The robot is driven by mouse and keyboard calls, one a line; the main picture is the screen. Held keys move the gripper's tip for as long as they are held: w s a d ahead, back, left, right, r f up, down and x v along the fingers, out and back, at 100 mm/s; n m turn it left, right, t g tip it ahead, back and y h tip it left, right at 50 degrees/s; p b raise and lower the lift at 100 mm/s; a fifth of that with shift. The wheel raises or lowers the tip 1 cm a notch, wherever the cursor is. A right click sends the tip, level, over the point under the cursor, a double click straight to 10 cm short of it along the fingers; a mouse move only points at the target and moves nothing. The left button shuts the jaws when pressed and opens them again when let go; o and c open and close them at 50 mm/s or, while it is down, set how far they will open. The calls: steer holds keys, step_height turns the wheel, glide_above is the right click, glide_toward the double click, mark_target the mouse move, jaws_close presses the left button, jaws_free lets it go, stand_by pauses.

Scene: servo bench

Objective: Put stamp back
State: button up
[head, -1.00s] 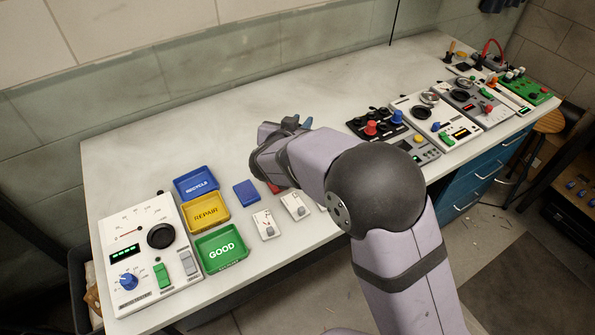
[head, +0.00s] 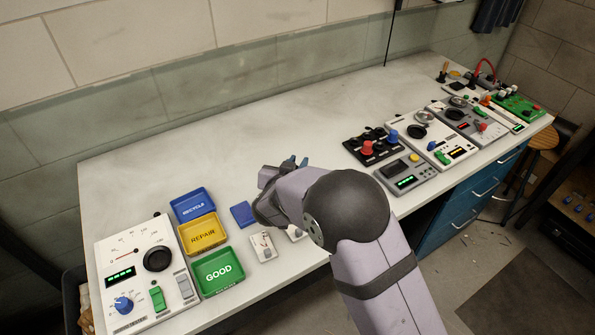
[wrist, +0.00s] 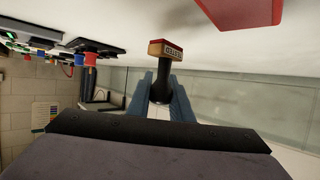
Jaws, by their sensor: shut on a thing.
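The stamp (wrist: 164,72) has a dark handle and a tan and red head with small lettering. In the wrist view my gripper (wrist: 163,88) is shut on its handle, with a blue finger on either side. The stamp's head points toward the bench top, which lies along the upper part of that view. A red pad (wrist: 242,12) shows at the top right, apart from the stamp.
A blue pad (head: 242,214) lies left of my arm. Recycle (head: 193,205), repair (head: 203,232) and good (head: 218,270) trays stand further left, beside a test panel (head: 147,272). More devices (head: 405,176) stand right. The back middle is clear.

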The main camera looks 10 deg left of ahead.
steer(key=shift+f, duration=1.6)
steer(key=shift+f, duration=0.15)
steer(key=o, duration=0.9)
steer(key=shift+c, duration=0.2)
steer(key=shift+r, duration=0.2)
steer(key=b+v, duration=0.1)
steer(key=v, duration=1.1)
steer(key=shift+b, duration=0.35)
